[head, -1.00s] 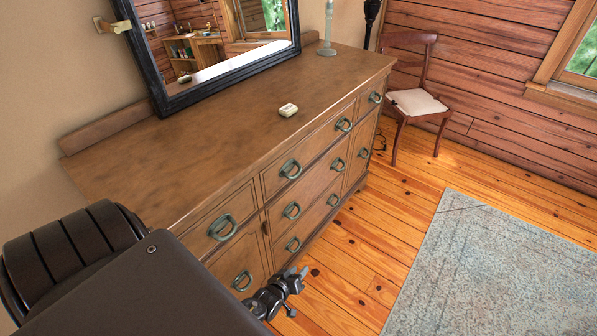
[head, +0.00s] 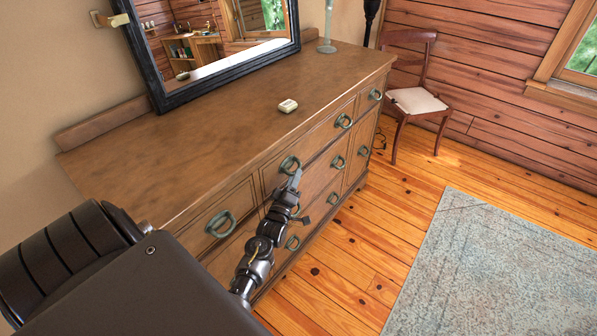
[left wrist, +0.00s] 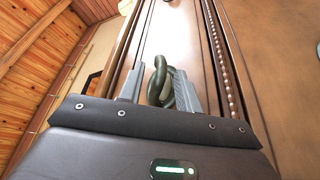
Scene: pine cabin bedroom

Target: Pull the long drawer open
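The brown wooden dresser (head: 200,130) has wide middle drawers, each with two green ring handles. In the left wrist view, a dark green ring handle (left wrist: 159,72) lies between the two grey fingers of my left gripper (left wrist: 158,92). The right finger looks very close to the ring; I cannot tell if it touches. The drawers look shut. My right gripper is out of view.
A small pale object (head: 288,106) and a candlestick (head: 327,30) stand on the dresser top, below a black-framed mirror (head: 160,70). A chair (head: 416,100) stands beyond the dresser. The floor (head: 390,215) before the drawers is clear up to the rug (head: 500,265).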

